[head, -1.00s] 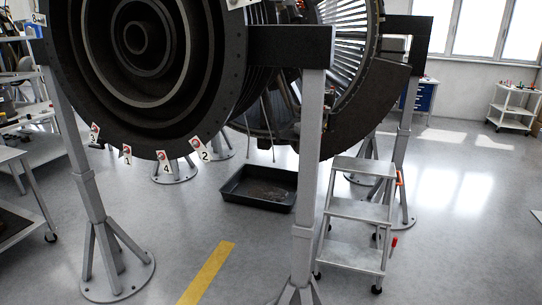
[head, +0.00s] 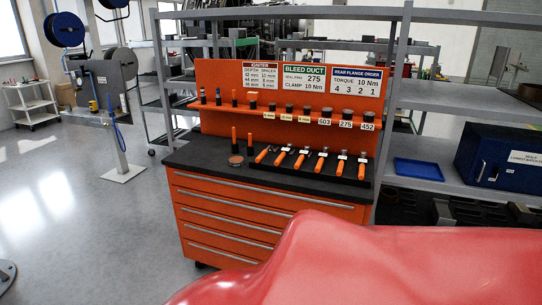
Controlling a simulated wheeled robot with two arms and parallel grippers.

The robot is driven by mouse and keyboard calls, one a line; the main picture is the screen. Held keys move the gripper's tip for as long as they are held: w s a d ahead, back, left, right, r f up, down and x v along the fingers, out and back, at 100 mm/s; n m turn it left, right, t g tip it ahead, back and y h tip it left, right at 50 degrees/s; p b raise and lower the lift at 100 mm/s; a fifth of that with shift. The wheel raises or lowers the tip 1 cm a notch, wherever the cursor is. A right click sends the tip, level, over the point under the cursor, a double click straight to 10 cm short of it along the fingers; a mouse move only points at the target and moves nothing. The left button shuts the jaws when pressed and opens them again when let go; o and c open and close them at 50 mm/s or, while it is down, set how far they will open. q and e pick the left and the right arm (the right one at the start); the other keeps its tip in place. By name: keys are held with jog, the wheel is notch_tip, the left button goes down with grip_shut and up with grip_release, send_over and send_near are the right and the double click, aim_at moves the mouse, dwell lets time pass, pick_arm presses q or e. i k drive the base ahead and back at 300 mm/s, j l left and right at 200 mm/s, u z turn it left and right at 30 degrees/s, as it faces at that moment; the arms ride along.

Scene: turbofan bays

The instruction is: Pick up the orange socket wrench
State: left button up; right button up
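Several orange-handled tools lie in a row in a black holder on the dark top of an orange tool cabinet (head: 230,218) in the head view. One orange handle (head: 321,163) lies near the middle of this row. Two thinner orange-and-black tools (head: 250,145) stand upright at the left of the top. The tools are too small for me to tell which is the socket wrench. Neither of my grippers is in view.
An orange back panel (head: 225,75) carries signs and a ledge with sockets. A blue tray (head: 418,169) and blue case (head: 500,155) sit on the right shelf. A large red surface, unclear what, covers the bottom right. Floor (head: 90,210) at left is clear.

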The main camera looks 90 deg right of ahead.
aim_at(323, 157)
jog(key=z, duration=3.15)
jog(key=i+j, duration=0.2)
jog(key=i, duration=0.25)
jog(key=i+j+u, duration=0.1)
jog(key=i+j, duration=0.15)
jog(key=i, duration=0.15)
jog(key=i+j, duration=0.15)
jog(key=i, duration=0.3)
jog(key=i+j+u, duration=0.1)
jog(key=i, duration=0.3)
jog(key=j, duration=0.1)
